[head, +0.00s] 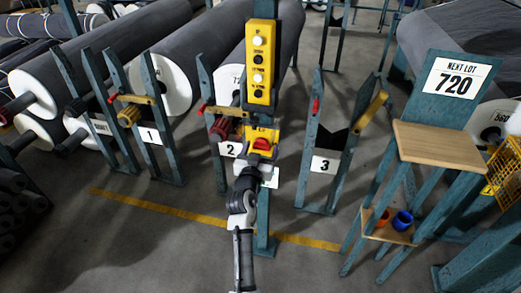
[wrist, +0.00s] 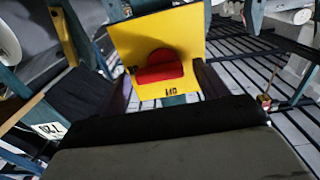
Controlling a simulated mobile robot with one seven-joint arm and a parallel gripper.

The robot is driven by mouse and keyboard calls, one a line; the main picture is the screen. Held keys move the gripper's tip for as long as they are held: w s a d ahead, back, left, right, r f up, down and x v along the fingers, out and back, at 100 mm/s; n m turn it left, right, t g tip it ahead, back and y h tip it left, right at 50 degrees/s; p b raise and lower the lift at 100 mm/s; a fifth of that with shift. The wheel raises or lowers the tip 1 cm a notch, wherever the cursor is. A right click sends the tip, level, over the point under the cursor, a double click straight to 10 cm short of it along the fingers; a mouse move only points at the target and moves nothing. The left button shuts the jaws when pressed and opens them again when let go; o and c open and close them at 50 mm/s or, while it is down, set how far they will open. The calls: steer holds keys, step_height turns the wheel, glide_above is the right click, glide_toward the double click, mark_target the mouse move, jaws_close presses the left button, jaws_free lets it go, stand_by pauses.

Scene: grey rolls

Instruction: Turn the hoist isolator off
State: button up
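The hoist isolator is a yellow plate (head: 263,133) with a red knob (head: 261,144), mounted on a teal post below a yellow push-button box. A small dark mark lies left of the knob, too small to read surely. I cannot tell where the knob points. My gripper (head: 257,161) is just below the knob in the head view. In the wrist view its dark fingers stand apart on either side of the knob, with nothing gripped.
The push-button box (head: 260,65) is directly above the isolator. Large grey rolls (head: 185,60) lie behind, with numbered stands at both sides. A teal stand with a wooden shelf (head: 438,145) and a "720" sign (head: 456,78) is at the right.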

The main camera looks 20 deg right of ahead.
steer(key=c, duration=0.9)
steer(key=shift+n, duration=0.3)
steer(key=n, duration=0.1)
steer(key=n+p, duration=0.1)
steer(key=n, duration=0.1)
steer(key=shift+a+r+n, duration=0.1)
steer(key=shift+r+n, duration=0.1)
steer(key=shift+n, duration=0.1)
steer(key=n+p, duration=0.1)
steer(key=n, duration=0.1)
steer(key=n+p, duration=0.1)
steer(key=n, duration=0.1)
steer(key=shift+w+a+r+n, duration=0.1)
steer(key=shift+w+n, duration=0.05)
steer(key=shift+n, duration=0.15)
steer(key=n+p, duration=0.2)
steer(key=n, duration=0.2)
steer(key=shift+a, duration=0.1)
steer(key=n+p, duration=0.2)
steer(key=n, duration=0.3)
steer(key=shift+w+a, duration=0.1)
steer(key=shift+w, duration=0.05)
